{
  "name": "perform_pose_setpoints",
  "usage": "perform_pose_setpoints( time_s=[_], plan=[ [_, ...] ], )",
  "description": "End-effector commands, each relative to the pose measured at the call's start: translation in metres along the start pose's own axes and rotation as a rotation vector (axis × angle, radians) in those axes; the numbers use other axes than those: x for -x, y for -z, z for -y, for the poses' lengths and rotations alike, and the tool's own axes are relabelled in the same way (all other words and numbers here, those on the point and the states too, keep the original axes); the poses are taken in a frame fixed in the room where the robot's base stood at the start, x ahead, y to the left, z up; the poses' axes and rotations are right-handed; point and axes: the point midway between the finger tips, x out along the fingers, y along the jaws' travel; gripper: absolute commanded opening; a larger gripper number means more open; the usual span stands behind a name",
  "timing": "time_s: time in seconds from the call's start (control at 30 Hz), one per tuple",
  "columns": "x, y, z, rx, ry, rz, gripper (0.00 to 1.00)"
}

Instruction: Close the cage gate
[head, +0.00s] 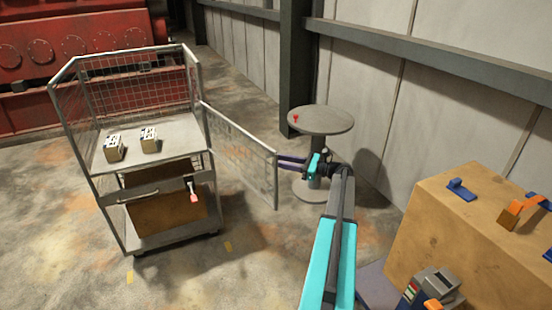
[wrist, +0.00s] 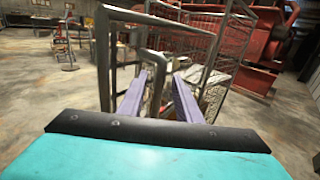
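The wheeled cage (head: 126,190) stands at the left in the head view, with a grey frame and mesh walls. Its mesh gate (head: 240,150) is swung wide open, sticking out to the right from the cage's right front post. My gripper (head: 281,161) is at the gate's free edge, reaching in from the right. In the wrist view the two purple fingers (wrist: 160,88) are apart, with an upright grey tube of the gate (wrist: 157,95) showing between them. I see no clear grip on the tube; contact cannot be told.
Two small boxes (head: 114,147) (head: 149,139) sit on the cage shelf. A red-handled latch (head: 193,194) hangs at its front right. A round table (head: 321,119) stands behind my gripper. A wooden crate (head: 430,225) is at the right. Floor before the cage is clear.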

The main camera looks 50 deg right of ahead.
Motion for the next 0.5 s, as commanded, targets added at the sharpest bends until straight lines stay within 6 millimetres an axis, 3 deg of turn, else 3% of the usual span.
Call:
perform_pose_setpoints(
  time_s=[0.2,0.5],
  plan=[
    [-0.020,-0.001,0.000,0.000,-0.001,0.001,0.31],
    [-0.025,0.000,0.000,0.001,0.000,0.000,0.31]
  ],
)
